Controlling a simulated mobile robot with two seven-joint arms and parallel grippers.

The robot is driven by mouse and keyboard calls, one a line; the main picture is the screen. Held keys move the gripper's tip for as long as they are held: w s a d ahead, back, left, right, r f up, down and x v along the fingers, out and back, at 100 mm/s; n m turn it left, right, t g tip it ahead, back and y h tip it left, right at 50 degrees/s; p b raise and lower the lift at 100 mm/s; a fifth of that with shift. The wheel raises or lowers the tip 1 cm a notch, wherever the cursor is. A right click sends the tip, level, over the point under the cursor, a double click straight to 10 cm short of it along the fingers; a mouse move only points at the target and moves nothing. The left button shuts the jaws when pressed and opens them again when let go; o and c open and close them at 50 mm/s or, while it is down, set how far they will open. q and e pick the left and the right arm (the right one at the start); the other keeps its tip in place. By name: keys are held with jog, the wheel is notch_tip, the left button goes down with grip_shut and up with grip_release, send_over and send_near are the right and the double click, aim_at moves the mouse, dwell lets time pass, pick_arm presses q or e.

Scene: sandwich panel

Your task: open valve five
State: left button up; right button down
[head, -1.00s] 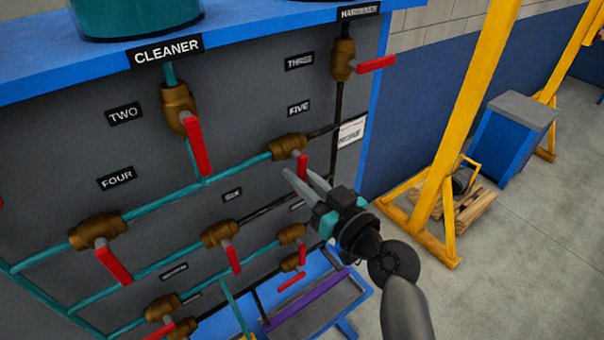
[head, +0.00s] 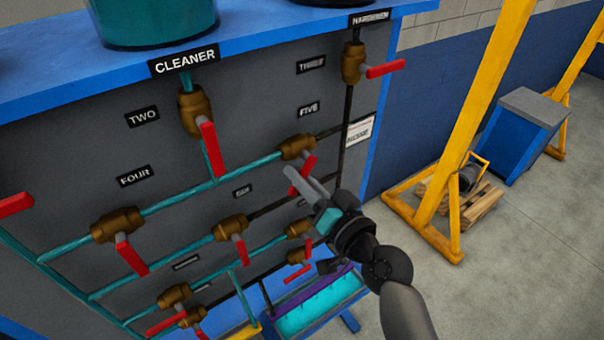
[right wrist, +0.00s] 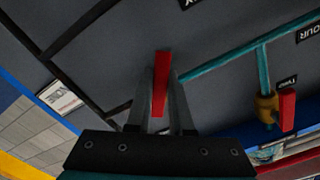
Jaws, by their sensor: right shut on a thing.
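Valve five has a brass body (head: 297,147) on the grey panel, below the black FIVE label (head: 308,109). Its red handle (head: 308,165) slants down and to the left in the head view. My right gripper (head: 300,180) is shut on this handle, coming from the lower right. In the right wrist view the red handle (right wrist: 161,80) stands between the two fingers (right wrist: 160,105). The fingers hide part of the handle in the head view. My left gripper is in neither view.
Valve three (head: 354,62) sits above, with its handle sideways. Valve two (head: 194,110) and valve four (head: 116,225) are to the left, and several valves sit below. A tray with a teal surface (head: 318,305) is under the panel. A yellow frame (head: 475,110) stands at right.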

dwell(0.3)
jog(key=c, duration=0.8)
grip_release()
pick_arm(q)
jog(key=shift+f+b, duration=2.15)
pick_arm(e)
jog(key=v, duration=1.5)
jog(key=shift+s, duration=0.1)
